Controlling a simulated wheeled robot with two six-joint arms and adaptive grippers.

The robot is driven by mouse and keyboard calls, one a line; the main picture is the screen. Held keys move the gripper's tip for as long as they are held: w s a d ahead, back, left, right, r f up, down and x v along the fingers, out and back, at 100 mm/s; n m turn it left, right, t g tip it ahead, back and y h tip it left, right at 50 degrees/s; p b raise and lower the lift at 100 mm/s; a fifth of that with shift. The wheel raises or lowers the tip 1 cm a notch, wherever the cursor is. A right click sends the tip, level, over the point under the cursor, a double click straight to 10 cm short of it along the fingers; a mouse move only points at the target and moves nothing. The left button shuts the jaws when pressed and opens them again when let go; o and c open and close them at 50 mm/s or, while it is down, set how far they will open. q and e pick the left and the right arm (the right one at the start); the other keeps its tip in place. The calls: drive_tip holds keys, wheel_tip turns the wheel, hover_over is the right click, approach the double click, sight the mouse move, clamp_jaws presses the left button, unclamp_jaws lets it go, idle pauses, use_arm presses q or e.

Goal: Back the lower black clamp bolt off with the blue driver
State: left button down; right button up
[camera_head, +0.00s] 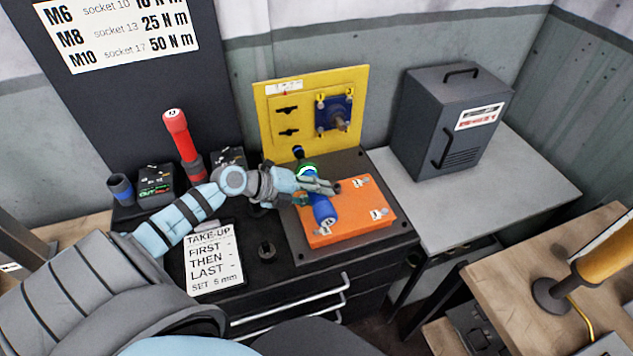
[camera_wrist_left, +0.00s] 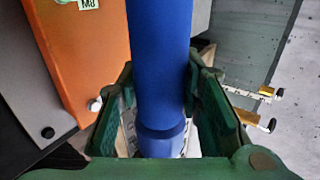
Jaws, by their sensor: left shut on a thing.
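My left gripper (camera_head: 318,187) is shut on the blue driver (camera_head: 323,210), above the orange block. The driver's numbered blue end points down toward the front. A lit green ring (camera_head: 307,169) shows beyond the fingers, and a dark-blue and black end (camera_head: 298,153) lies near the foot of the yellow panel (camera_head: 262,128). In the left wrist view the blue barrel (camera_wrist_left: 160,60) runs between the green fingers (camera_wrist_left: 163,125). The yellow panel carries two black shapes and a blue plate (camera_head: 331,113) with a grey hub. I cannot tell which is the lower black clamp bolt.
The orange block (camera_head: 350,225) with small pale bolts lies on a dark plate. A red driver (camera_head: 180,140), a blue cup-like part (camera_head: 121,189) and black boxes stand at left. A card (camera_head: 211,258) lies in front. A grey cabinet (camera_head: 447,120) stands right, with free bench before it.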

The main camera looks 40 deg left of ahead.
use_arm(q)
drive_tip(key=shift+s+d+r, duration=0.15)
drive_tip(key=shift+s, duration=0.05)
drive_tip(key=shift+r+p, duration=0.15)
drive_tip(key=shift+p, duration=0.55)
drive_tip(key=shift+w+a+f+b, duration=0.3)
drive_tip(key=shift+w+a+b, duration=0.3)
drive_tip(key=shift+b, duration=0.3)
drive_tip(key=w+a+b, duration=0.1)
drive_tip(key=a, duration=0.1)
drive_tip(key=w+a+b, duration=0.1)
drive_tip(key=b, duration=0.1)
drive_tip(key=shift+w+a, duration=0.15)
drive_tip(key=shift+a, duration=0.25)
drive_tip(key=shift+w+a+b, duration=0.1)
drive_tip(key=shift+b, duration=0.2)
drive_tip(key=shift+r, duration=0.1)
drive_tip(key=shift+r+p, duration=0.25)
drive_tip(key=shift+p, duration=0.25)
drive_tip(key=shift+f, duration=0.1)
